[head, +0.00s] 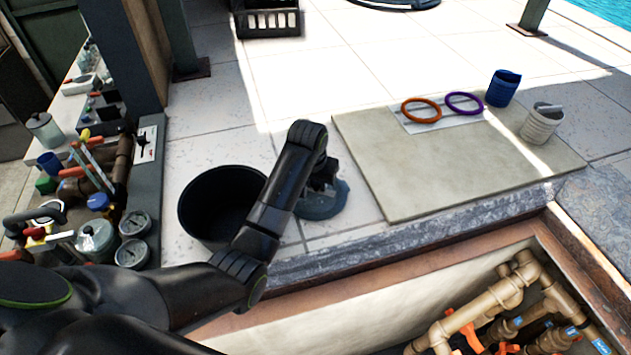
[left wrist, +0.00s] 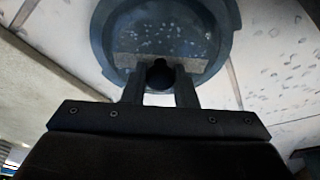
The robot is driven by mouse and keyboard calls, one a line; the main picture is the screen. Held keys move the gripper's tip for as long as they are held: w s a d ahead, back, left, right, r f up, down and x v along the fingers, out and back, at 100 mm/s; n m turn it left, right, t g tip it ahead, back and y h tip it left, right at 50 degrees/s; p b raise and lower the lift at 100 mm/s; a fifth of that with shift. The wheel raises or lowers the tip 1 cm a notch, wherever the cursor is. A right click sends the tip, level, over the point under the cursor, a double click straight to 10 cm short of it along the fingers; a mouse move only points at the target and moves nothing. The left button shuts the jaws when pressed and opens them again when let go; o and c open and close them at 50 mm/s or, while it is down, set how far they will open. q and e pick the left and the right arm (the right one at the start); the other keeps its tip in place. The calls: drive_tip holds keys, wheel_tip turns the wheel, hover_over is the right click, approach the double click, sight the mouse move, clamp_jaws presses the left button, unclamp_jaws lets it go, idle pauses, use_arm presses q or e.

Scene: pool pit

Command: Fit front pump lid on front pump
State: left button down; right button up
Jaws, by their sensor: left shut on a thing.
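A round blue-grey lid (head: 332,203) is at the paving, right of a black bucket, partly hidden by my left gripper (head: 322,180). I cannot tell whether it touches the paving. In the left wrist view the lid (left wrist: 205,28) fills the top middle, with a pale band across it. There my left gripper (left wrist: 160,80) has its two fingers on either side of a dark knob on the lid, shut on it. I cannot pick out the front pump; the pit shows only in part at the lower right. My right gripper is not in view.
The black bucket (head: 195,220) stands left of the lid. A stone slab (head: 430,175) holds orange (head: 421,101) and purple (head: 464,94) rings, a blue cup (head: 502,88) and a ribbed basket (head: 541,124). Tan pipes (head: 490,305) lie in the pit. Clutter fills the left side.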

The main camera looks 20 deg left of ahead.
use_arm(q)
drive_tip(key=shift+s+f, duration=0.3)
drive_tip(key=shift+f, duration=0.15)
drive_tip(key=shift+w+r+p, duration=0.35)
drive_tip(key=shift+r+p, duration=0.35)
drive_tip(key=shift+r, duration=1.35)
drive_tip(key=shift+f+b, duration=0.4)
drive_tip(key=shift+f, duration=1.25)
